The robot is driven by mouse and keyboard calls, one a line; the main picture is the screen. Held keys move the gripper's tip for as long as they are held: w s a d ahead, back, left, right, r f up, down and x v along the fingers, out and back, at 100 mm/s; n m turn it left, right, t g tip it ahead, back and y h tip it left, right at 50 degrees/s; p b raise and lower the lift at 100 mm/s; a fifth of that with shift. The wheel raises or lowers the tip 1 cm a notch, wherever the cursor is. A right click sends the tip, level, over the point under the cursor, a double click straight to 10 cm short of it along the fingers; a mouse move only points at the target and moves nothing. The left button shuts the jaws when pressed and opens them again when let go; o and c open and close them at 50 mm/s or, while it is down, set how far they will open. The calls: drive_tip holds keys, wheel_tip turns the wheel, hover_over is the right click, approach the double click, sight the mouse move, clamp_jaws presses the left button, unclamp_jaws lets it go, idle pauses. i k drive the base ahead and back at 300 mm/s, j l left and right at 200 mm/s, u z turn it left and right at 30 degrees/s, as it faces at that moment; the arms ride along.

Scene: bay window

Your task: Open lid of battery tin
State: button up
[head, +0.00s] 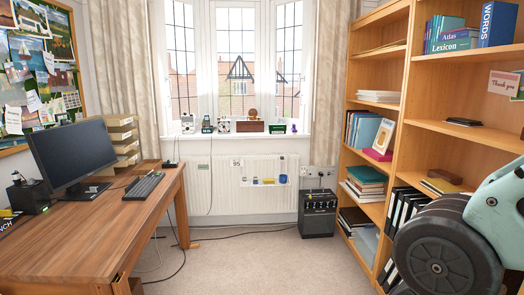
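I cannot tell which object is the battery tin; things at the window are too small to read. On the windowsill (225,135) stand a brown box (250,126), a small green box (277,129) and several small pale devices (188,124). No open lid can be made out. My gripper is not in view; only a teal and dark grey part of my arm shows at the lower right.
A bookcase (400,60) fills the right side. A black amplifier-like box (318,213) stands by the radiator (215,190). Cables cross the carpet (260,262); the middle floor is otherwise clear.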

sight(272, 127)
drive_tip(key=i, duration=3.3)
drive_tip(key=i+u, duration=0.1)
drive_tip(key=i, duration=0.55)
drive_tip(key=i+l+u, duration=0.1)
drive_tip(key=i, duration=0.6)
